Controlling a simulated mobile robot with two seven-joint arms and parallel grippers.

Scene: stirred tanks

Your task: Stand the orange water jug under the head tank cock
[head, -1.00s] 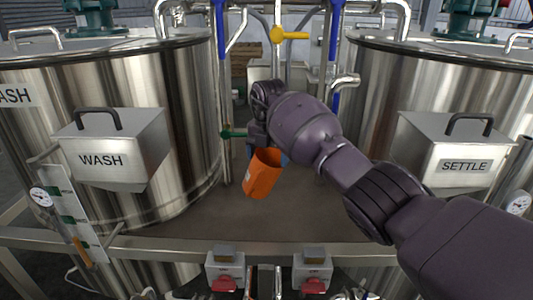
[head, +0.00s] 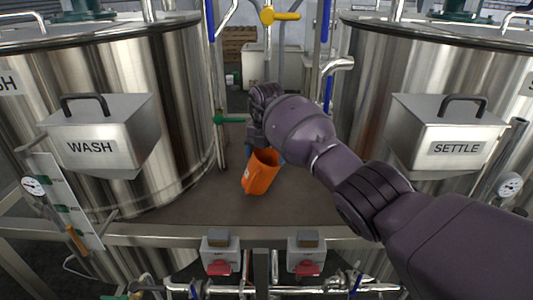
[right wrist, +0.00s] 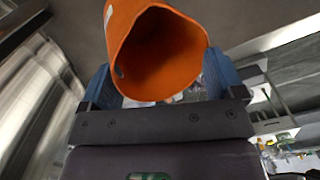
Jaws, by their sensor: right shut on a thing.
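The orange water jug (head: 261,176) is in the middle of the head view, tilted, over the brown deck between the two tanks. My right gripper (head: 265,152) is shut on it, with blue fingers on its sides. The right wrist view shows the jug's open mouth (right wrist: 160,52) between the fingers (right wrist: 160,82); its inside looks empty. I cannot tell whether its base touches the deck. A green-handled cock (head: 229,120) is left of my right wrist, and a yellow-handled valve (head: 279,15) is higher up. I cannot tell which is the head tank cock. My left gripper is not in view.
The WASH tank (head: 186,100) stands left and the SETTLE tank (head: 365,90) right, each with a steel box in front. A bent steel pipe (head: 338,64) is near my forearm. The deck (head: 230,215) is clear around the jug.

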